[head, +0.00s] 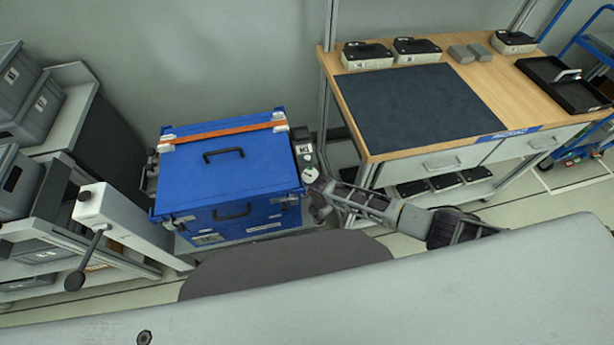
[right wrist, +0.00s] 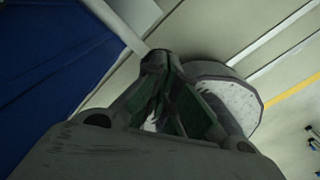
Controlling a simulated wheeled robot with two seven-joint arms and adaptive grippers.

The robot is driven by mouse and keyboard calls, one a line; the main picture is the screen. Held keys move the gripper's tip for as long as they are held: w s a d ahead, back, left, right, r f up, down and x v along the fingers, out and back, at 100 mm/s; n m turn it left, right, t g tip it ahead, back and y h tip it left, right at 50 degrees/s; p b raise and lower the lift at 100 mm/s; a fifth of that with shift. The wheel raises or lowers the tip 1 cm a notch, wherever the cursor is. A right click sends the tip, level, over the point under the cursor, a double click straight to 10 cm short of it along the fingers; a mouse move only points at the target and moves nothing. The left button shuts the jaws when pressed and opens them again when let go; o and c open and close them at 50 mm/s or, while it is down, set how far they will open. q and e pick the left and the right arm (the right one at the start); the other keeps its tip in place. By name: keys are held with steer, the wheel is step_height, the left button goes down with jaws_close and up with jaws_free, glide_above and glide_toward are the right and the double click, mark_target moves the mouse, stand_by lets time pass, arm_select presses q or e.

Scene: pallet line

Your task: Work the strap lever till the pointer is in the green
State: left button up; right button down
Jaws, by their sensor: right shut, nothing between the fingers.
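A blue case (head: 225,170) with black handles has an orange strap (head: 222,130) across its lid. At its right side is a small grey and black unit (head: 303,150) with a pale round gauge (head: 310,173); its pointer and any green zone are too small to read. I cannot make out a strap lever on it. My right gripper (head: 318,208) is just below the gauge, beside the case's right front edge. In the right wrist view its fingers (right wrist: 160,62) are shut and empty, apart from the blue case (right wrist: 50,55). My left gripper is out of view.
A grey post (head: 120,220) at left carries a black-knobbed lever (head: 82,265). Shelves with grey bins (head: 35,105) stand behind it. A wooden workbench (head: 490,85) with a dark mat (head: 420,108) is at right, and a blue trolley (head: 590,130) beyond.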

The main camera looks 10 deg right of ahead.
steer(key=shift+s+f, duration=0.15)
steer(key=shift+f, duration=0.5)
steer(key=shift+b, duration=0.35)
steer(key=shift+f+b, duration=0.4)
steer(key=shift+f, duration=0.45)
steer(key=shift+f+b, duration=0.55)
steer(key=shift+b, duration=0.05)
